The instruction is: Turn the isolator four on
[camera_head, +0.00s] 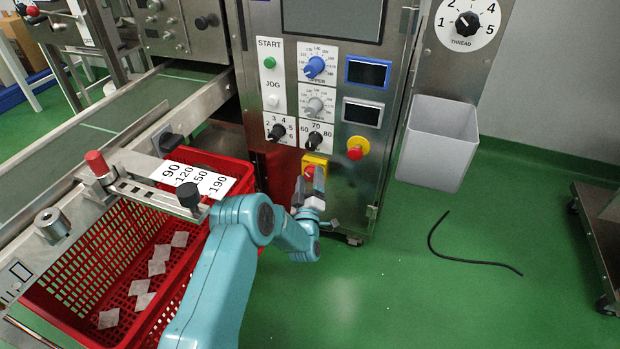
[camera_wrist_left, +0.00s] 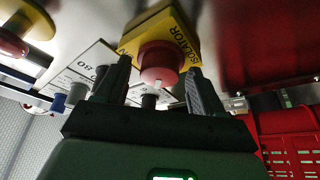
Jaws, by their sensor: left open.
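The isolator is a round red knob (camera_head: 309,171) on a yellow plate (camera_head: 322,160), low on the steel machine panel. In the left wrist view the red knob (camera_wrist_left: 158,62) shows large, and its yellow plate (camera_wrist_left: 183,38) reads "ISOLATOR". A small pale mark shows on the knob's near edge. My left gripper (camera_head: 311,188) is open in front of the knob. In the wrist view its two fingers (camera_wrist_left: 160,82) stand to either side of the knob; whether they touch it I cannot tell. My right gripper is not in view.
A red-and-yellow emergency button (camera_head: 356,149) sits up and right of the isolator. Dials and buttons are above it. A red crate (camera_head: 70,312) with teabags stands left, beneath the conveyor (camera_head: 110,115). A grey bin (camera_head: 437,150) hangs right. A black cable (camera_head: 465,260) lies on open green floor.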

